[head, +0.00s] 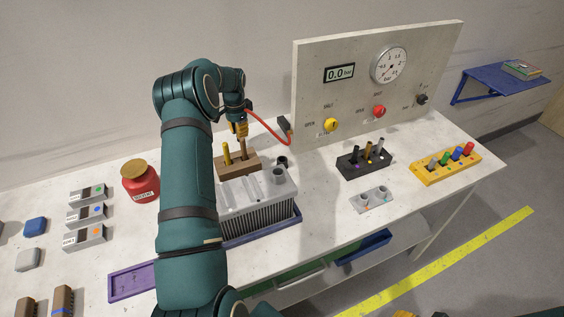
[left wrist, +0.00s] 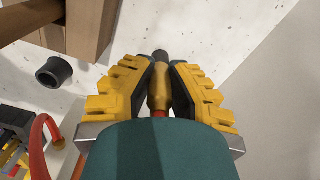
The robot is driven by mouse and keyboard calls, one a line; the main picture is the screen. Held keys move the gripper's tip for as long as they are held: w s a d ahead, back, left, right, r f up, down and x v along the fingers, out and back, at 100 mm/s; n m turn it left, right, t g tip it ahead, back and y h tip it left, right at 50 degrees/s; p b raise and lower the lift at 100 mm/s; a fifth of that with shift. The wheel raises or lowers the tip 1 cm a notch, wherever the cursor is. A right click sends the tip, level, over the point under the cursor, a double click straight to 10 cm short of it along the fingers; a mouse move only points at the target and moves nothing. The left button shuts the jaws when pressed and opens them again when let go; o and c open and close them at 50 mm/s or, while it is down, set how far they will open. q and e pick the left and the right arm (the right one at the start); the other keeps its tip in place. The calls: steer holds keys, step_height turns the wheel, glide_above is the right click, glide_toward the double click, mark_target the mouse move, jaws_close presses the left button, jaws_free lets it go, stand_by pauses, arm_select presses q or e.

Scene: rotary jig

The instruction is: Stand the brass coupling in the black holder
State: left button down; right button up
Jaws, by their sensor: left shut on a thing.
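My left gripper (head: 241,130) is shut on the brass coupling (left wrist: 158,88). The coupling shows between the yellow fingers in the left wrist view, with a dark tip beyond them and red hose at its near end. In the head view the fingers mostly hide it, in front of the panel and close to a wooden block. The black holder (head: 282,161) is a small round open cup on the table, right of the wooden block. It also shows in the left wrist view (left wrist: 55,72), apart from the coupling, and looks empty. Yellow bits at the head view's bottom edge may be my right gripper.
The wooden block (head: 238,165) holds a yellow-handled tool. A grey finned housing (head: 258,200) stands before the cup. The red hose (head: 268,126) runs to the gauge panel (head: 330,107). A black rack (head: 363,164) stands right; bare table lies between it and the cup.

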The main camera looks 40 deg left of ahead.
arm_select(q)
steer(key=w+d, duration=0.1)
steer(key=d, duration=0.4)
steer(key=w+d, duration=0.1)
steer(key=d, duration=0.5)
steer(key=w+d, duration=0.1)
steer(key=d, duration=0.4)
steer(key=shift+d, duration=0.15)
steer(key=f, duration=0.3)
steer(key=shift+d+b, duration=0.3)
steer(key=shift+a+f, duration=0.1)
steer(key=shift+f, duration=0.15)
steer(key=shift+f, duration=0.1)
steer(key=c, duration=1)
jaws_free()
